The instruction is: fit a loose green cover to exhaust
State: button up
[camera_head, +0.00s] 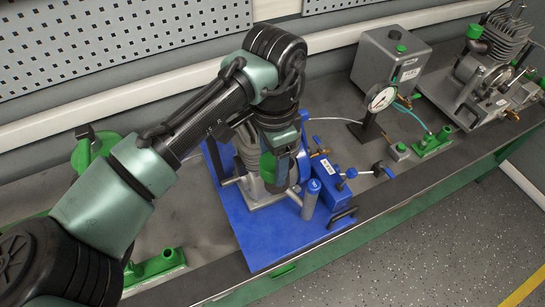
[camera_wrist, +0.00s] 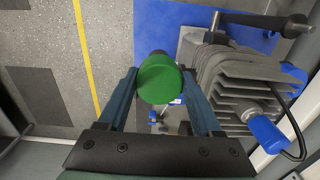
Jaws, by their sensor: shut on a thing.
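A rounded green cover (camera_wrist: 160,80) is held between the two fingers of my gripper (camera_wrist: 159,74) in the wrist view. In the head view my gripper (camera_head: 280,168) hangs over the engine on the blue base plate (camera_head: 262,240), with a patch of green (camera_head: 267,167) at its side. The grey finned engine (camera_wrist: 235,85) is just right of the cover in the wrist view. A dark pipe (camera_wrist: 262,21) extends from it at the top right; I cannot tell if it is the exhaust. My arm hides much of the engine in the head view.
A dial gauge (camera_head: 380,99), a grey tank (camera_head: 390,58) and a second finned engine (camera_head: 495,65) are farther right. Green holders (camera_head: 155,268) stand at the front left.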

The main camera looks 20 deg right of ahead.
aim_at(273, 173)
jog(key=shift+f, duration=0.1)
dwell(0.3)
jog(key=shift+f, duration=0.55)
jog(key=shift+f+b, duration=0.2)
jog(key=shift+b, duration=0.1)
jog(key=shift+f, duration=0.35)
jog(key=shift+f, duration=0.15)
dwell(0.5)
jog(key=shift+f+b, duration=0.45)
jog(key=shift+f, duration=0.15)
jog(key=o, duration=1.4)
jog(key=shift+c, duration=0.2)
